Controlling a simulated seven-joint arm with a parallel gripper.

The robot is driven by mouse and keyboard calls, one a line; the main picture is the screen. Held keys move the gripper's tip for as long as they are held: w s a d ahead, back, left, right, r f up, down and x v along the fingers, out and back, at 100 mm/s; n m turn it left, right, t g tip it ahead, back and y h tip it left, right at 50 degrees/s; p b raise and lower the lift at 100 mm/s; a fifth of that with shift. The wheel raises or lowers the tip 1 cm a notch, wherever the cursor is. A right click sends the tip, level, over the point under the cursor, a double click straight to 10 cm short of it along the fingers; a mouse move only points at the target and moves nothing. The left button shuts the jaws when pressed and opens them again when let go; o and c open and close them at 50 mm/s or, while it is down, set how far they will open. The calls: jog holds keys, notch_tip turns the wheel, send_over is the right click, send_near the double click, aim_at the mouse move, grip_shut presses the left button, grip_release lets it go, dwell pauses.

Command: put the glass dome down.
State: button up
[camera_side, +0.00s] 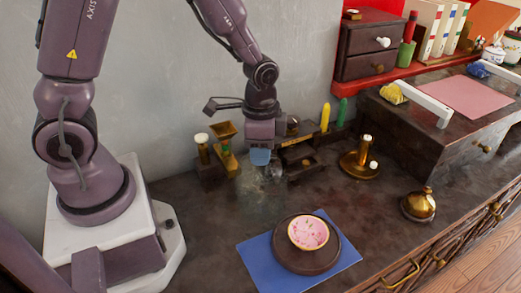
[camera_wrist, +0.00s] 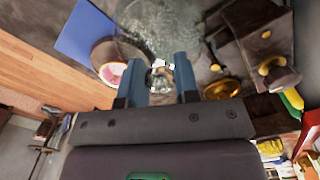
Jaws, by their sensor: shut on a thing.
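The clear glass dome (camera_side: 262,195) is faint in the side view, upright below my gripper (camera_side: 261,158), above the dark counter behind the plate. I cannot tell whether its lower rim touches the counter. In the wrist view the blue fingers of my gripper (camera_wrist: 165,68) are shut on the dome's knob, and the glass dome (camera_wrist: 160,25) spreads beyond them. A pink patterned bowl (camera_side: 308,232) sits uncovered on a round dark brown stand (camera_side: 309,262), which rests on a blue mat (camera_side: 262,265). The bowl also shows in the wrist view (camera_wrist: 115,75), beside the dome.
A brass holder (camera_side: 360,165) and a brass bell-shaped piece (camera_side: 420,205) stand to the right. A small dark rack (camera_side: 300,150) is close beside the dome, and a brass-topped wooden piece (camera_side: 224,150) stands left. The counter (camera_side: 205,235) is clear at front left.

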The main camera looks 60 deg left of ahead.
jog(key=shift+f, duration=0.2)
jog(key=shift+f, duration=0.15)
jog(key=o, duration=0.9)
jog(key=shift+o, duration=0.2)
